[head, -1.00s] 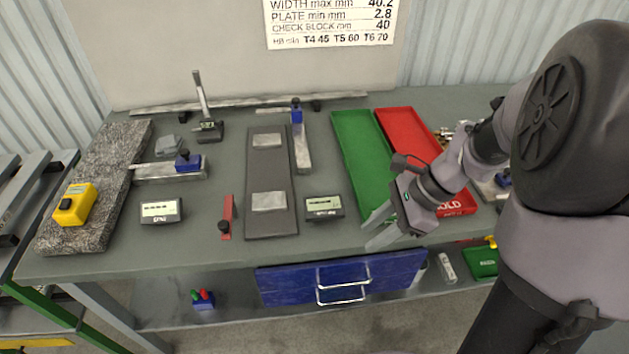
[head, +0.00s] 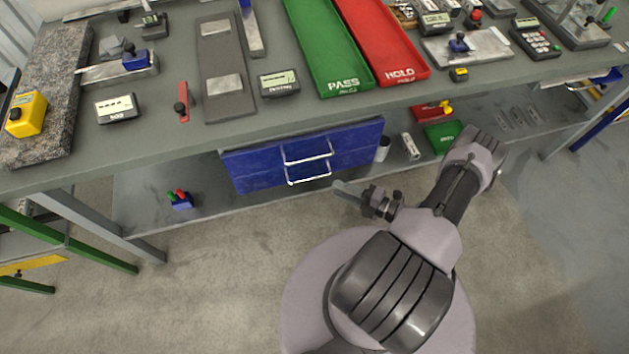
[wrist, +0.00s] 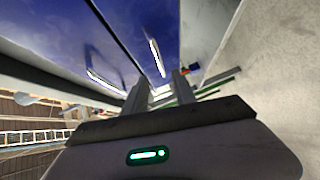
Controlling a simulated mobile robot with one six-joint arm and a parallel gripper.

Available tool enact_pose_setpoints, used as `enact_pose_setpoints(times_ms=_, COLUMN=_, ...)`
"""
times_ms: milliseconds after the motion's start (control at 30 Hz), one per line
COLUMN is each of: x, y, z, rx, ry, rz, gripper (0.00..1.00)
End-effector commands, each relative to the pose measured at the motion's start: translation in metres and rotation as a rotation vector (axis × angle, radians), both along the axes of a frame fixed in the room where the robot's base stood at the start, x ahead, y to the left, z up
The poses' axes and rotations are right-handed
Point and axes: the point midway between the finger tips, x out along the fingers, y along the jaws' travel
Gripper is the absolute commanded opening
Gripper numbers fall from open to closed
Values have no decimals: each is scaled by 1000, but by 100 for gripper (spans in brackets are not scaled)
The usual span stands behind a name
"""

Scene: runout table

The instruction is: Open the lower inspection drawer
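The blue drawer unit hangs under the bench, with an upper drawer (head: 259,156) and a lower drawer (head: 258,178), both looking closed. The lower drawer's bright bar handle (head: 309,180) sits just below the upper handle (head: 308,158). My gripper (head: 344,188) is low in front of the unit, just right of the lower handle and pointing towards it. In the wrist view my gripper (wrist: 160,90) is open, its fingers apart and empty. The lower handle (wrist: 157,58) shows between and beyond the fingertips; the upper handle (wrist: 106,82) lies left. Contact with the handle is not visible.
The bench top (head: 150,150) overhangs the drawers. On the lower shelf stand a blue block with red and green tops (head: 180,200), a grey cylinder (head: 382,149), a white item (head: 411,146) and a green tray (head: 443,136). The floor in front is clear.

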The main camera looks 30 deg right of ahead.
Motion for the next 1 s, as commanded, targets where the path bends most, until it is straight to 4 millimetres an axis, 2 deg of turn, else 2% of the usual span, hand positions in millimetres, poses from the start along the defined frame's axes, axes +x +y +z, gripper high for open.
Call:
enact_pose_setpoints(times_ms=100, x=31, y=20, z=-8, rx=0, ry=1, rz=7, gripper=33)
enact_pose_setpoints(times_ms=300, x=67, y=39, z=-13, rx=-3, ry=0, rz=5, gripper=33)
enact_pose_setpoints(times_ms=500, x=81, y=47, z=-14, rx=-3, ry=-1, rz=3, gripper=33)
enact_pose_setpoints(times_ms=733, x=82, y=47, z=-14, rx=-3, ry=-1, rz=2, gripper=33)
enact_pose_setpoints(times_ms=767, x=82, y=47, z=-14, rx=-3, ry=-1, rz=2, gripper=31)
enact_pose_setpoints(times_ms=900, x=82, y=47, z=-14, rx=-3, ry=-1, rz=2, gripper=3)
enact_pose_setpoints(times_ms=933, x=82, y=47, z=-14, rx=-3, ry=-1, rz=3, gripper=0)
enact_pose_setpoints(times_ms=1000, x=82, y=47, z=-14, rx=-3, ry=-1, rz=3, gripper=0)
